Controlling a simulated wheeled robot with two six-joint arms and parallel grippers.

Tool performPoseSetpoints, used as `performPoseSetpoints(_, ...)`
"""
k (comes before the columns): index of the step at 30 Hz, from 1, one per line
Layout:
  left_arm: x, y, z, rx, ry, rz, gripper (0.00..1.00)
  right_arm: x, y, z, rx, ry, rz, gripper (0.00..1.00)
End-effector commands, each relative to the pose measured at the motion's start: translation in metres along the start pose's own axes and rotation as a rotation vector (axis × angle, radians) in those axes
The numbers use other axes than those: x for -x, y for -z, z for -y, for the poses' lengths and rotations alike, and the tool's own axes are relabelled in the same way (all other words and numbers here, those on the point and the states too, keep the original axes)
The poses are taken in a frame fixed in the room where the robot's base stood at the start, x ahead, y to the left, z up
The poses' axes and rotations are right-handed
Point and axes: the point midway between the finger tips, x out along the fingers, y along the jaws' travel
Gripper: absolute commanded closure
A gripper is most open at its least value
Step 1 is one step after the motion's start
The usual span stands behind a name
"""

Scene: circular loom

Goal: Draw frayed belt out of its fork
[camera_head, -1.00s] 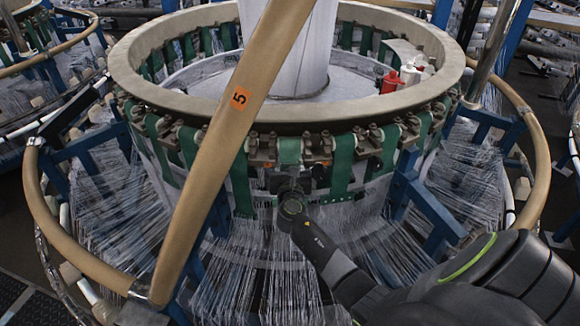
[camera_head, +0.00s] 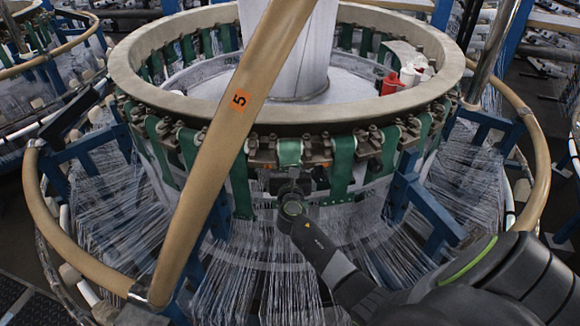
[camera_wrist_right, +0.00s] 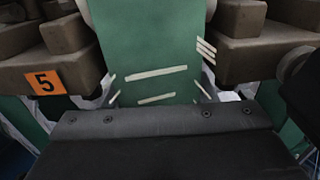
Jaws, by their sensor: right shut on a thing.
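The frayed belt is a green strip (camera_wrist_right: 150,45) with pale loose threads on its face and edges in the right wrist view. In the head view its short upper part (camera_head: 289,152) shows between metal brackets at the front of the ring. My right gripper (camera_head: 290,187) is shut on the belt just below the brackets. Its dark jaw (camera_wrist_right: 165,125) crosses the belt in the wrist view and hides the lower part. The brown fork blocks (camera_wrist_right: 60,55) stand on both sides of the belt. My left gripper is not in view.
An orange tag marked 5 (camera_wrist_right: 46,80) is on the left block. Other green belts (camera_head: 342,165) hang close on both sides. A tan rail (camera_head: 215,150) crosses in front at left. White threads (camera_head: 265,275) fan out below. Red and white bottles (camera_head: 390,83) stand inside the ring (camera_head: 125,75).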

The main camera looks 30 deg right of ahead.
Motion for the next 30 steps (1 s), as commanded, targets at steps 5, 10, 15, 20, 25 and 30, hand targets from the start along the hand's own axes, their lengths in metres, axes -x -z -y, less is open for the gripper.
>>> performPoseSetpoints(5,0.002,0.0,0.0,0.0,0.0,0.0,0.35,0.004,-0.001,0.0,-0.001,-0.001,0.0,1.0)
performPoseSetpoints(10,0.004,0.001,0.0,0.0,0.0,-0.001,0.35,0.009,-0.001,0.0,0.001,0.0,0.0,1.0)
performPoseSetpoints(15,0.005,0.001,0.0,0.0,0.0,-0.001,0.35,0.012,-0.001,0.0,0.0,0.0,0.001,1.0)
performPoseSetpoints(20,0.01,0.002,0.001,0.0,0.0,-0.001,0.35,0.023,-0.001,-0.001,-0.001,-0.001,-0.002,1.0)
performPoseSetpoints(25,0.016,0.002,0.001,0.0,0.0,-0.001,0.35,0.042,-0.003,0.0,-0.002,0.0,-0.001,1.0)
performPoseSetpoints(30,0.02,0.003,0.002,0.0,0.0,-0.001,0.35,0.059,-0.003,-0.001,-0.002,-0.001,0.0,1.0)
